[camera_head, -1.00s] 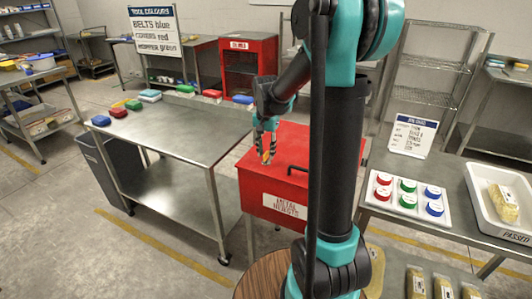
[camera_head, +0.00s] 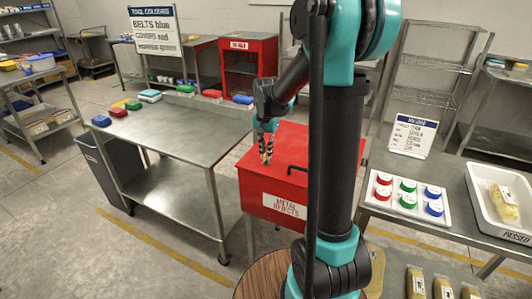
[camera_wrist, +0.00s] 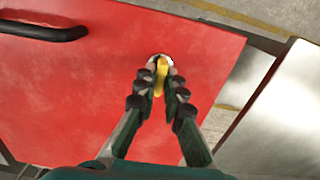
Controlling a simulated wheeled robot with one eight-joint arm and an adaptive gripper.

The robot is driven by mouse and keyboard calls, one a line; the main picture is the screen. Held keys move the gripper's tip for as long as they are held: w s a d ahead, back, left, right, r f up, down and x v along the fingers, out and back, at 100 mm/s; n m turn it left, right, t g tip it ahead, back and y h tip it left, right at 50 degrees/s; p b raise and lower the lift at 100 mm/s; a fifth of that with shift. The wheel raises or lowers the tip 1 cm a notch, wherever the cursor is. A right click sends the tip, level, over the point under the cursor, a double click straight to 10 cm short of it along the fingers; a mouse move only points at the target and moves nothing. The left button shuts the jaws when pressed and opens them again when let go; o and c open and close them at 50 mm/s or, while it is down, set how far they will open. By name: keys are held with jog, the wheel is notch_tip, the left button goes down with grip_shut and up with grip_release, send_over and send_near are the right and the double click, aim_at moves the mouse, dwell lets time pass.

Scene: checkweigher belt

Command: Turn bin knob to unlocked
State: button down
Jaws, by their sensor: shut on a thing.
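The bin is a red box (camera_head: 261,182) with a "METAL REJECTS" label (camera_head: 284,206) on its front. Its flat red lid also fills much of the wrist view (camera_wrist: 80,90). A yellow knob (camera_wrist: 161,72) on a pale round base stands near one edge of the lid. My gripper (camera_wrist: 160,83) is over the lid with its fingers shut on the yellow knob, one on each side. In the head view my gripper (camera_head: 266,158) points down at the lid, and its fingers largely hide the knob. Any lock markings cannot be read.
A black handle (camera_wrist: 45,31) rises from the lid, apart from my fingers. A steel table (camera_head: 180,125) stands left of the bin. A table at right holds a white tray of coloured buttons (camera_head: 408,215) and a white tray marked "PASSED" (camera_head: 515,237).

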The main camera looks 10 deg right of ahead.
jog(key=shift+n, duration=0.3)
jog(key=n, duration=0.3)
jog(key=shift+n, duration=0.4)
jog(key=n, duration=0.4)
jog(key=shift+n, duration=0.3)
jog(key=n, duration=0.8)
jog(key=shift+n, duration=0.3)
jog(key=c, duration=1.6)
grip_release()
